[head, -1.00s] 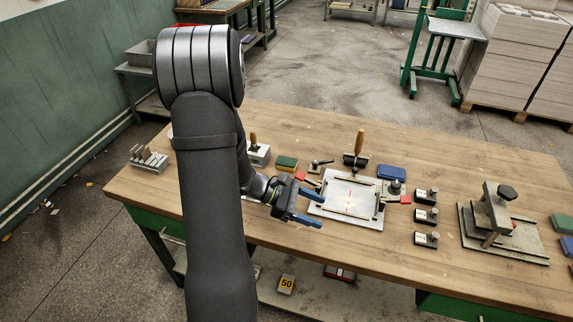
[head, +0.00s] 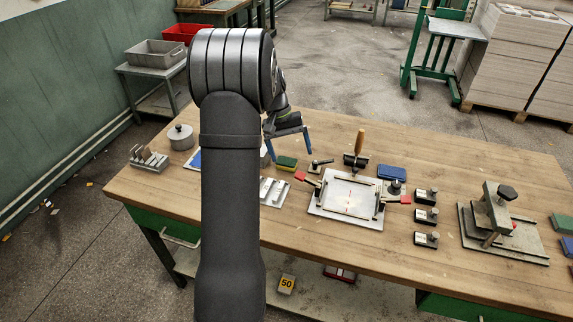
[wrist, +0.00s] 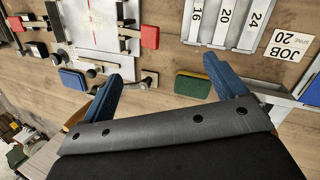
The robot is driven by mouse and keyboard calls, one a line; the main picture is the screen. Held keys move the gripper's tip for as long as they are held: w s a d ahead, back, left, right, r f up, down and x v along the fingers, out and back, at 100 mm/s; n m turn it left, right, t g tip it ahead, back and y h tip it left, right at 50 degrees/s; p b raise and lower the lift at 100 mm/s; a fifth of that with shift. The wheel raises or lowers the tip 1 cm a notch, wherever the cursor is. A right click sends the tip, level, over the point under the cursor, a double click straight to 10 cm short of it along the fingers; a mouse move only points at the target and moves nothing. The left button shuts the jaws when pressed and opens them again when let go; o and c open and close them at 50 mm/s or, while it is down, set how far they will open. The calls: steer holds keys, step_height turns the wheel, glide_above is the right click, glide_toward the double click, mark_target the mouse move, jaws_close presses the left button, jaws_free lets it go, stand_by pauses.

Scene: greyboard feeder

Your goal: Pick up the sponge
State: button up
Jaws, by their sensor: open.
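The sponge (head: 287,163) is a small block with a dark green top and a yellow lower edge. It lies flat on the wooden table, left of the clamping plate. My gripper (head: 290,155) points down just above and behind it, with blue fingers spread and nothing between them. In the wrist view the sponge (wrist: 192,86) lies between the two fingers of my gripper (wrist: 161,68), nearer the right finger. I cannot tell the exact height gap.
The clamping plate (head: 345,203) with red-tipped levers stands right of the sponge. A wooden-handled tool (head: 357,150) and a blue block (head: 391,172) are behind it. A small black-knobbed piece (head: 320,166) sits close to the sponge. The table's front strip is mostly clear.

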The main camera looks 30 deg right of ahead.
steer(key=w+d+r+m+t+y, duration=0.2)
steer(key=w+r+m+t, duration=0.1)
steer(key=w+r, duration=0.35)
glide_above(286, 161)
steer(key=f, duration=1.2)
steer(key=shift+a+f, duration=0.3)
steer(key=shift+a, duration=0.1)
steer(key=shift+d+f, duration=0.25)
steer(key=shift+f, duration=1.05)
steer(key=shift+d+f, duration=0.25)
steer(key=shift+f, duration=1.05)
steer(key=c, duration=1)
